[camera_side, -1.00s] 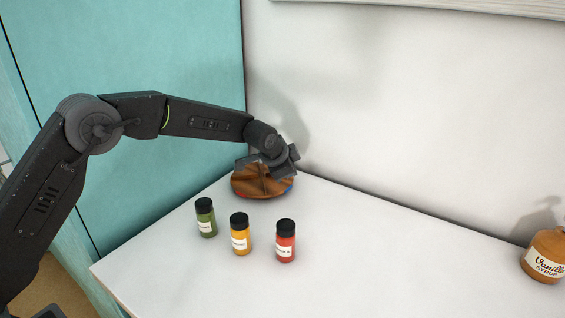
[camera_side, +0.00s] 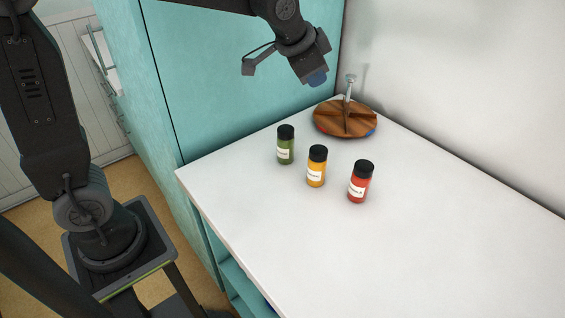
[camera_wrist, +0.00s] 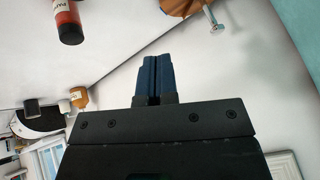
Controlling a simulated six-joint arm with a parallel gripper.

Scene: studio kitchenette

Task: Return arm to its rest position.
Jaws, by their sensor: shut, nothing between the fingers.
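My gripper (camera_side: 317,79) is raised above the back left of the white counter, in front of the teal cabinet, and is apart from everything below it. In the wrist view its blue fingers (camera_wrist: 151,75) are pressed together with nothing between them. A round wooden divided tray (camera_side: 333,128) with a metal post stands near the back wall, right of and below the gripper. Three black-capped jars stand upright in front of it: green (camera_side: 285,150), yellow (camera_side: 316,172) and red (camera_side: 358,187). The red jar also shows in the wrist view (camera_wrist: 67,14).
The white counter (camera_side: 420,240) is clear to the right of the jars. A teal cabinet (camera_side: 235,75) rises on the left and a white wall (camera_side: 470,90) at the back. In the wrist view, a brown syrup bottle (camera_wrist: 79,97) stands farther off.

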